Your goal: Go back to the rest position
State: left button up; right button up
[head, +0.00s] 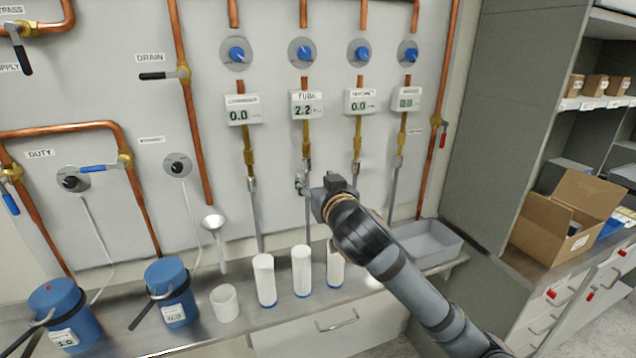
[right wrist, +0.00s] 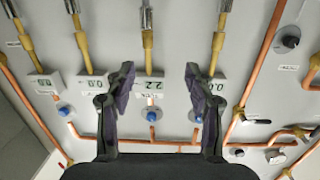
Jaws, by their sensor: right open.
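My right gripper (head: 304,186) is in front of the wall panel, near the lower end of the line below the gauge reading 2.2 (head: 307,105). In the right wrist view the right gripper (right wrist: 158,85) has its two dark fingers spread wide apart, with nothing between them. That view looks at the panel upside down, with the 2.2 gauge (right wrist: 154,86) behind the gap. My right arm reaches in from the lower right of the head view. My left gripper is not in either view.
White cylinders (head: 265,280) with blue bases and a white cup (head: 225,302) stand on the steel bench below. Two blue canisters (head: 170,290) (head: 62,312) stand at left. A grey tray (head: 427,247) lies right of the arm. An open cardboard box (head: 567,215) sits on the right counter.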

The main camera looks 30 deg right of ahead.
dwell(0.3)
notch_tip(320, 180, down, 14)
jog(key=s+a+n+g+y, duration=0.1)
jog(key=s+a+g, duration=0.1)
jog(key=s+g, duration=0.15)
jog(key=s+a+f+n+g+y, duration=0.2)
jog(key=s+a+f+g, duration=0.15)
jog(key=s+f, duration=0.7)
jog(key=s+a+f+n+g+y, duration=0.1)
jog(key=s+a+f+g, duration=0.2)
jog(key=s+f+g, duration=0.75)
notch_tip(320, 180, down, 29)
jog(key=d+t, duration=0.3)
jog(key=t, duration=0.1)
jog(key=s+d+f+g, duration=0.1)
jog(key=s+f, duration=1.6)
jog(key=s, duration=0.2)
jog(key=shift+f, duration=0.2)
jog(key=shift+s+g, duration=0.1)
jog(key=shift+g, duration=0.15)
